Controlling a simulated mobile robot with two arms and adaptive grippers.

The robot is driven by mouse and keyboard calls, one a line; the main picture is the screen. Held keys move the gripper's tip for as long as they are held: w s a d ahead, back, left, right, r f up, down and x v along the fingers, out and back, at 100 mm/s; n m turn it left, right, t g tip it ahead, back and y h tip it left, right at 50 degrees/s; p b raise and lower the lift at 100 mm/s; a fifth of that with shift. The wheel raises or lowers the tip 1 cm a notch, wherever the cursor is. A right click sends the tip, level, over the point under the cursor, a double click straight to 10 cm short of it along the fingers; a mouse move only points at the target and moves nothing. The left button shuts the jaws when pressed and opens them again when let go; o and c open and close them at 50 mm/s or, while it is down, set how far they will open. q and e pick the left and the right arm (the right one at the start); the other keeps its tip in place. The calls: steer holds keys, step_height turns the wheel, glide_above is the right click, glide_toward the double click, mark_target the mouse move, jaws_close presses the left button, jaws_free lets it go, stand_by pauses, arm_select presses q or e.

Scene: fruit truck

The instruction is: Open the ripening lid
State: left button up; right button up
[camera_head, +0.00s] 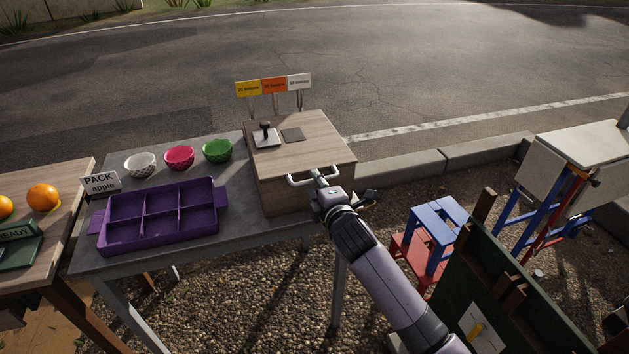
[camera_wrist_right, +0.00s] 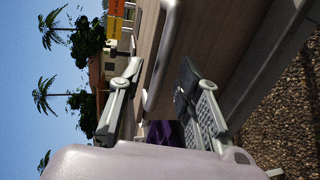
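The ripening box (camera_head: 290,195) is a wooden box on the grey table. Its flat wooden lid (camera_head: 310,150) looks closed. A pale bar handle (camera_head: 300,181) sticks out at the lid's front edge; it also shows in the right wrist view (camera_wrist_right: 165,50). My right gripper (camera_head: 327,183) is at the right end of the handle. In the right wrist view its two fingers (camera_wrist_right: 158,75) stand apart, with the bar appearing between them. I cannot tell whether they touch it. My left gripper is not in view.
Signs (camera_head: 273,86) stand behind. A purple divided tray (camera_head: 160,215) and three bowls (camera_head: 179,157) are to the left. A blue stool (camera_head: 437,230) and a green board (camera_head: 500,290) are to the right.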

steer(key=shift+x, duration=1.2)
steer(key=shift+c, duration=0.6)
jaws_close()
